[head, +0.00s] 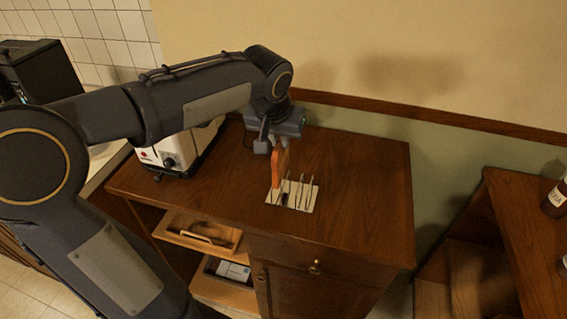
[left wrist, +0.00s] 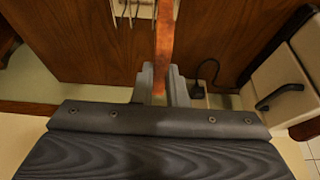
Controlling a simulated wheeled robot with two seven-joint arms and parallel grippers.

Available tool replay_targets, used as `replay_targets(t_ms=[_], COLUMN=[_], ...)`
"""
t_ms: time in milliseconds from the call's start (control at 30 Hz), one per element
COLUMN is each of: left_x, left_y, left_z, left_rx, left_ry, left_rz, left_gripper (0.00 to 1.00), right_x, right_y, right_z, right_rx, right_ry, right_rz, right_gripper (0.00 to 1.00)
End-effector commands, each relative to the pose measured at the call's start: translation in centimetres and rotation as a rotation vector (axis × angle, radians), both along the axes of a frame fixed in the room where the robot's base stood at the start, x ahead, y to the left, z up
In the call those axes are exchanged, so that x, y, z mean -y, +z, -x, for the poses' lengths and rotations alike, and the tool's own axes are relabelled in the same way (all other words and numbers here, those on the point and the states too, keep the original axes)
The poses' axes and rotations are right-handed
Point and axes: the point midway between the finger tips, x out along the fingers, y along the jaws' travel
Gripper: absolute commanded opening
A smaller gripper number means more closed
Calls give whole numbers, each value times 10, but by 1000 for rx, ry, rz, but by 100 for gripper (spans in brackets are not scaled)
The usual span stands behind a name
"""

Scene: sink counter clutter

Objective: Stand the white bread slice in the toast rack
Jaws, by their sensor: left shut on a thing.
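The bread slice (head: 279,165) shows as an upright, thin orange-brown slab in the head view; its white face is not seen. My left gripper (head: 272,146) is shut on its upper part. In the left wrist view the slice (left wrist: 164,38) runs edge-on between the two fingers (left wrist: 161,86). The toast rack (head: 302,199), a pale base with several thin upright wire dividers, stands on the wooden cabinet top. The slice's lower end is at the rack's left end; I cannot tell whether it touches the base. The rack also shows in the left wrist view (left wrist: 130,12). My right gripper is out of view.
A white toaster (head: 180,150) stands left of the rack, partly behind my left arm. The cabinet top (head: 365,190) is clear to the right. Open shelves below hold a wooden tray (head: 205,232). A wall borders the back. Another table (head: 525,215) stands at far right.

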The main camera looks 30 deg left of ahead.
Motion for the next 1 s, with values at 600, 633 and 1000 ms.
replay_targets(t_ms=[600,633,1000], left_x=[0,0,0], left_y=[-57,-57,-60], left_z=[0,0,0], left_rx=[1,1,1], left_ry=[0,0,0], left_rz=[1,1,1], left_gripper=[0,0,32], right_x=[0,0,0], right_y=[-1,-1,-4], right_z=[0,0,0], right_rx=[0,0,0], right_ry=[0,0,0], right_rz=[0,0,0], right_gripper=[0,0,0])
